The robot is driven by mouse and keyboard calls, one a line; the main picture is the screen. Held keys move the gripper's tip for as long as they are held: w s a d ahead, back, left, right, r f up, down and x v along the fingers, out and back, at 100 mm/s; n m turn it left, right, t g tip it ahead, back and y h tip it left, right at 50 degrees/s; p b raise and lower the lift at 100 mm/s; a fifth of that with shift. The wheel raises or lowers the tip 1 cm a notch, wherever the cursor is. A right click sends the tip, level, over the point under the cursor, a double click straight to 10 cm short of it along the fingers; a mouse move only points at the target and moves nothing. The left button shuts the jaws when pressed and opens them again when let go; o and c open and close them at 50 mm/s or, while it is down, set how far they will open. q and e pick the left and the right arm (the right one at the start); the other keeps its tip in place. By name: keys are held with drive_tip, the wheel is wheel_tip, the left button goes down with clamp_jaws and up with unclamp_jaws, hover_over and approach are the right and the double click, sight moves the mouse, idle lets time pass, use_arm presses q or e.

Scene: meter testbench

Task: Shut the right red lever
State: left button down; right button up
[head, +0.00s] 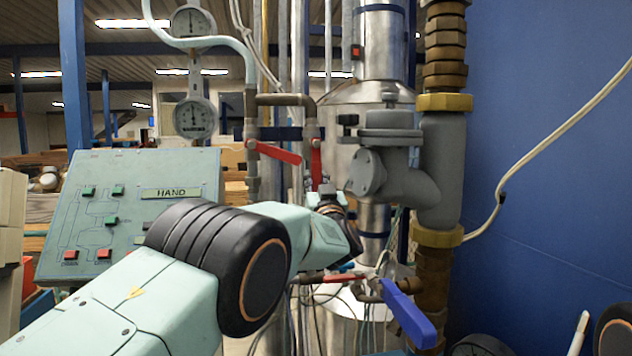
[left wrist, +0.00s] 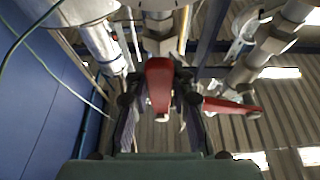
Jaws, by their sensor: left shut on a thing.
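The right red lever (head: 316,160) hangs straight down from its valve on the right-hand pipe. In the left wrist view this red lever (left wrist: 159,82) lies between the two dark fingers. My left gripper (head: 326,192) is shut on its lower end, reaching up from below; my own wrist partly hides the fingers in the head view. The left red lever (head: 278,152) points right and slightly down from the left pipe, close beside the right one. It also shows in the left wrist view (left wrist: 230,107), outside the fingers. My right gripper is not in view.
A grey valve body (head: 385,170) stands close to the right of the gripper. Below it are another red lever (head: 332,278) and a blue handle (head: 408,312). A green control panel (head: 130,205) stands at left, with gauges (head: 193,118) above. A blue wall (head: 550,120) fills the right.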

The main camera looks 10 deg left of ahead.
use_arm(q)
drive_tip(key=shift+d, duration=0.1)
idle(0.3)
drive_tip(key=shift+w+d+r+n+g+y+p, duration=0.2)
drive_tip(key=shift+d+n+y+p, duration=0.25)
drive_tip(key=shift+n, duration=0.55)
drive_tip(key=shift+w+d+r+n+g+y+p, duration=0.15)
drive_tip(key=shift+d+n+y+p, duration=0.25)
drive_tip(key=shift+n, duration=0.6)
drive_tip(key=shift+f, duration=0.1)
drive_tip(key=c, duration=1.6)
unclamp_jaws()
drive_tip(key=o, duration=0.5)
drive_tip(key=shift+s, duration=0.25)
drive_tip(key=shift+c, duration=0.2)
drive_tip(key=shift+w, duration=0.1)
drive_tip(key=shift+w, duration=0.1)
drive_tip(key=shift+a+f, duration=0.1)
